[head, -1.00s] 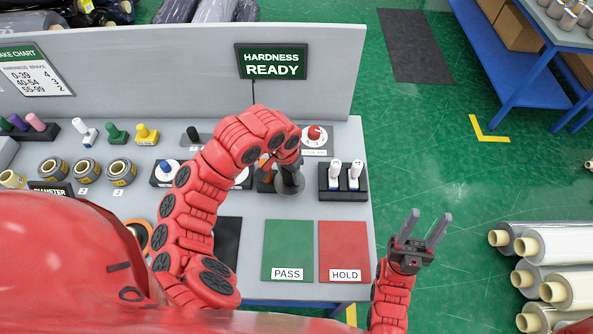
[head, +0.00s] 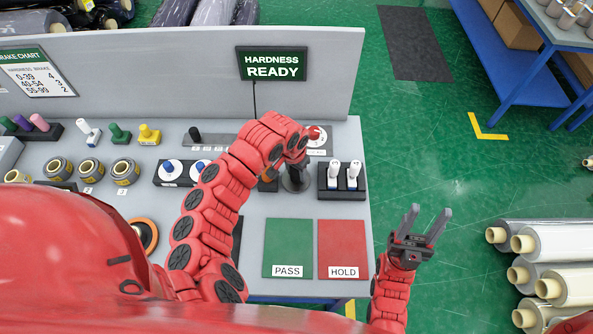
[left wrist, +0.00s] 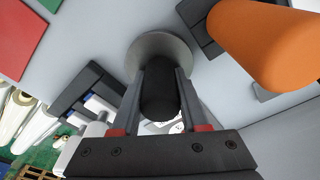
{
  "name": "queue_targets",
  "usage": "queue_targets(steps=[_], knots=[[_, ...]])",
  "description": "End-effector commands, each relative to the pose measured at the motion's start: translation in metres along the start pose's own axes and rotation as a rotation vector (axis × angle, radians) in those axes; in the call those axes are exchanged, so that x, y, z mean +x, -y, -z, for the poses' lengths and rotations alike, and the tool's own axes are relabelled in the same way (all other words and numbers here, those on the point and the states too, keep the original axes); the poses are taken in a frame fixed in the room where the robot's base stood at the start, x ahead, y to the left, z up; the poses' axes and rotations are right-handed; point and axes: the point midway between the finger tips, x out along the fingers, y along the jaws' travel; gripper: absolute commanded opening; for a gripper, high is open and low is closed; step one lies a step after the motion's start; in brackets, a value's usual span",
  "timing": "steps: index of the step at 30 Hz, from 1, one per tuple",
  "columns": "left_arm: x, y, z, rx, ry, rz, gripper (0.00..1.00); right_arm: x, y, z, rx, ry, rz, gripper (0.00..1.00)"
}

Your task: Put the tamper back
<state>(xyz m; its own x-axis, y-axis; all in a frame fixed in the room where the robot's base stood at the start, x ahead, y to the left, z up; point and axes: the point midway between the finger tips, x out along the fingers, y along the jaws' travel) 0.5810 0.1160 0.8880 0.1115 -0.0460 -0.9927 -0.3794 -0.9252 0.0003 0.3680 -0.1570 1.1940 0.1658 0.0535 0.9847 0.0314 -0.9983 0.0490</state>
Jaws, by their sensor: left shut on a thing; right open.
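The tamper has a dark upright handle with a wide grey disc (left wrist: 160,45) at its far end, low over the grey bench. In the left wrist view its black handle (left wrist: 160,95) sits between my two fingers. My left gripper (left wrist: 165,72) is shut on this handle. In the head view the tamper (head: 295,184) shows under my left gripper (head: 293,168), partly hidden by my wrist. I cannot tell whether the disc touches the bench. My right gripper (head: 427,222) is open and empty, off the bench's right edge.
An orange handle (left wrist: 265,50) in a black holder is close beside my left gripper. A black block with white-topped tools (head: 344,178) stands just right. A red knob (head: 316,134) is behind. The green PASS mat (head: 288,245) and red HOLD mat (head: 342,243) are clear.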

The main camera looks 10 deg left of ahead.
Motion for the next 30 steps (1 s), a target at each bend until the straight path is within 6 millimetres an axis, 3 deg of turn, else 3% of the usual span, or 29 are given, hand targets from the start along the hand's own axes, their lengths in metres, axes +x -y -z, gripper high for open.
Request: queue_targets(steps=[4, 5, 9, 21, 26, 30], knots=[[0.004, 0.0, 0.0, 0.0, -0.001, 0.0, 0.0, -0.003, 0.0, -0.001, 0.0, 0.0, 0.0, 0.5], [0.003, 0.0, 0.0, 0.0, -0.001, 0.0, 0.49, -0.002, 0.0, 0.0, 0.0, 0.0, 0.0, 0.5], [0.002, 0.0, 0.0, 0.0, -0.001, 0.0, 0.74, -0.002, 0.0, 0.0, 0.0, 0.0, 0.0, 0.5], [-0.004, 0.0, 0.001, -0.001, -0.002, -0.001, 0.74, -0.002, 0.0, 0.0, 0.0, 0.0, 0.0, 0.5], [-0.025, 0.001, 0.002, -0.001, -0.009, -0.001, 0.74, -0.008, 0.0, -0.001, 0.0, 0.0, 0.0, 0.5], [-0.054, 0.001, 0.002, 0.001, -0.008, 0.0, 0.74, -0.016, 0.001, -0.003, 0.0, 0.0, 0.0, 0.5]])
